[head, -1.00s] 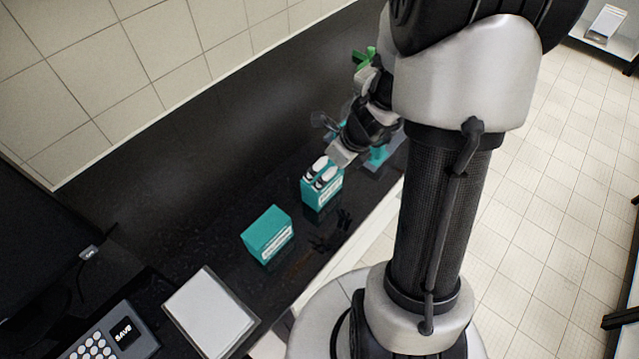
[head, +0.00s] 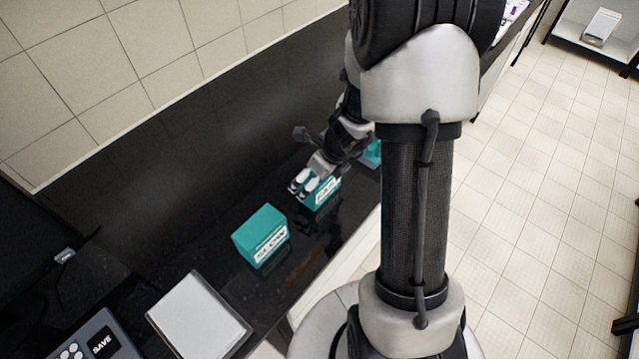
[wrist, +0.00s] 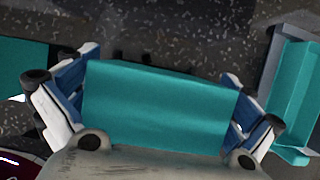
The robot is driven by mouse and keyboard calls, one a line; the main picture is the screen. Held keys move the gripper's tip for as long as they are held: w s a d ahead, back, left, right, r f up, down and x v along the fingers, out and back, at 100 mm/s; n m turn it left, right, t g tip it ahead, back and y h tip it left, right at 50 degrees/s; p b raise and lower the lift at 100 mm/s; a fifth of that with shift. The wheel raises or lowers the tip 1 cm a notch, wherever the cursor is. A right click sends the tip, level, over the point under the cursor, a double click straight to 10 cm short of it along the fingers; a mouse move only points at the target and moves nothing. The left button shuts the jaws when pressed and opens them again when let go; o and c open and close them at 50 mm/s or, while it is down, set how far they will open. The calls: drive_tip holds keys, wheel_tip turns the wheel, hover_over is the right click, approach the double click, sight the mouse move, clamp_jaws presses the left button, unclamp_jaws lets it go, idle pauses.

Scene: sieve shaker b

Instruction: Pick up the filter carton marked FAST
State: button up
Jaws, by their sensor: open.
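The teal carton (head: 323,193) at my gripper has a white label that seems to read FAST, partly hidden. It stands upright on the black counter. My gripper (head: 304,184) is open over it, with its pale fingertips at the carton's top. In the wrist view, the carton's teal face (wrist: 155,108) fills the space between the two blue-and-white fingers, one beside each end. Whether the fingers touch it I cannot tell. A second teal carton (head: 260,237), marked SLOW, stands apart, nearer the camera.
Another teal thing (head: 371,154) is partly hidden behind my arm. A white-topped flat device (head: 199,316) and a keypad marked SAVE (head: 92,342) lie at the near end. Counter between the SLOW carton and the wall is clear.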

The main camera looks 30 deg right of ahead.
drive_tip(key=shift+r, duration=0.1)
drive_tip(key=c, duration=0.9)
